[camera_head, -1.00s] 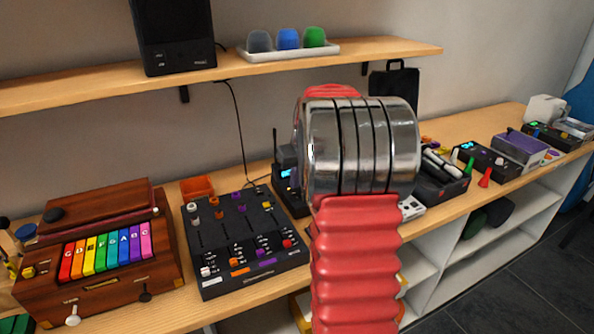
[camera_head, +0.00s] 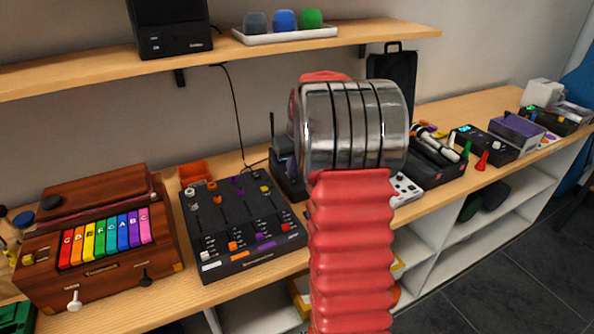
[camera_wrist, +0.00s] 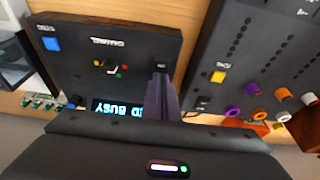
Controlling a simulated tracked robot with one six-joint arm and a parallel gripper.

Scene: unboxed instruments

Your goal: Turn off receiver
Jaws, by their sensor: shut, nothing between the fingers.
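The receiver is a black box with a lit blue display; in the head view only a piece of it (camera_head: 284,160) shows behind my arm. In the wrist view the receiver (camera_wrist: 105,62) appears upside down, with a "CHANNEL" label, small yellow, red and green controls, a blue square at one corner and a lit display reading "BUSY". My gripper (camera_wrist: 161,77) is shut and empty, its dark fingers over the receiver's panel beside the display. I cannot tell whether they touch it. The fingers hide part of the panel and display.
A black mixer (camera_head: 220,222) with coloured knobs stands close beside the receiver. A wooden instrument (camera_head: 90,285) with rainbow keys is further left. A black case with microphones (camera_head: 436,165) and other devices stand to the right. A shelf (camera_head: 80,75) with a speaker (camera_head: 170,25) hangs above.

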